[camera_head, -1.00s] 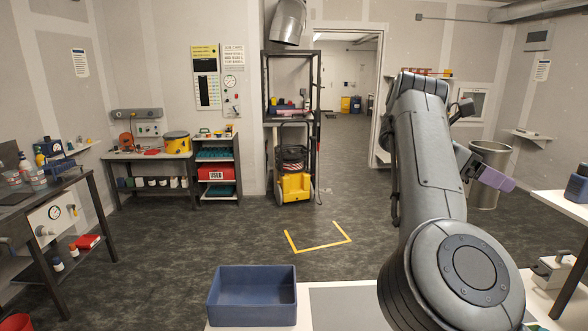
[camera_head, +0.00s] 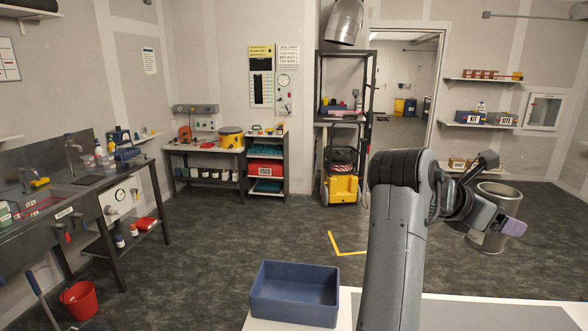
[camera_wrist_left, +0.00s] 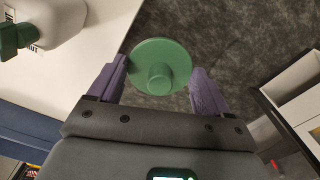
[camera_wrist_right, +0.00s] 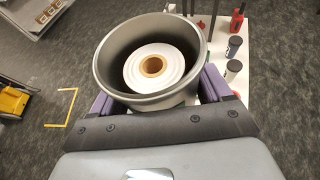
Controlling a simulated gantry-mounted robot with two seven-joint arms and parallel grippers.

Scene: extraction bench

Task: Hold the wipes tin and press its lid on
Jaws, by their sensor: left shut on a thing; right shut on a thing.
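The wipes tin (camera_wrist_right: 112,95) is a grey, open-topped, round can with a white paper roll (camera_wrist_right: 160,62) inside. My right gripper (camera_wrist_right: 155,92) is shut on it, a purple finger on each side. In the head view the tin (camera_head: 488,243) is held upright over the floor area, partly behind a purple finger of my right gripper (camera_head: 508,226). The green lid (camera_wrist_left: 175,55), a disc with a round knob, is between the purple fingers of my left gripper (camera_wrist_left: 160,76), which is shut on it. The lid and left gripper are outside the head view. Lid and tin are apart.
A blue open box (camera_head: 295,310) stands on the white table edge in front. A white container with a green fitting (camera_wrist_left: 55,20) is near the lid in the left wrist view. A bench (camera_head: 150,195) is at left, a red bucket (camera_head: 80,300) below it. Open floor lies between.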

